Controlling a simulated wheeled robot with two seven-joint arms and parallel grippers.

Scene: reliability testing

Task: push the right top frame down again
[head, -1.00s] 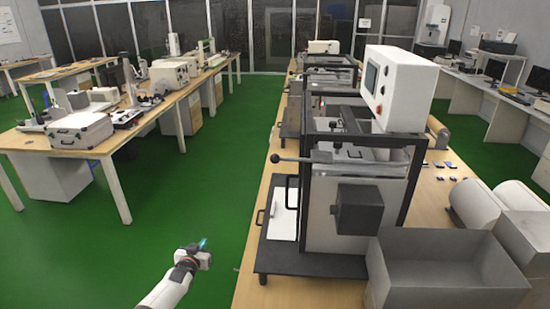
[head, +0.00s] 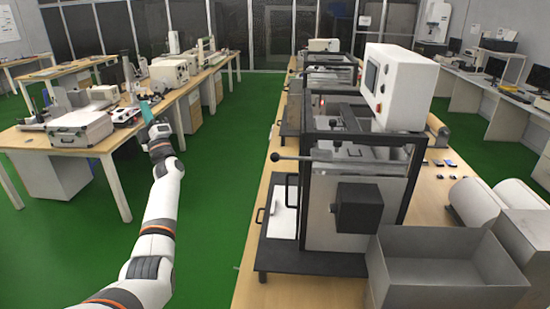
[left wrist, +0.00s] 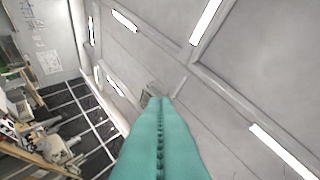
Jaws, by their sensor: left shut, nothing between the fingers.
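The nearest machine on the right-hand bench has a black top frame (head: 360,138) with a lever (head: 292,158) that sticks out to the left and ends in a round knob. I cannot tell from here whether any part of the frame is raised. My left gripper (head: 148,113) is raised over the green floor, well to the left of the machine and apart from it. Its teal fingers are shut and empty. In the left wrist view the shut fingers (left wrist: 158,105) point up toward the ceiling. My right gripper is not in view.
A white control box (head: 400,88) stands on top of the machine. A grey open bin (head: 450,268) and a white roll (head: 480,203) are at the front right. A wooden table (head: 95,148) with instruments stands at the left. The green floor between is clear.

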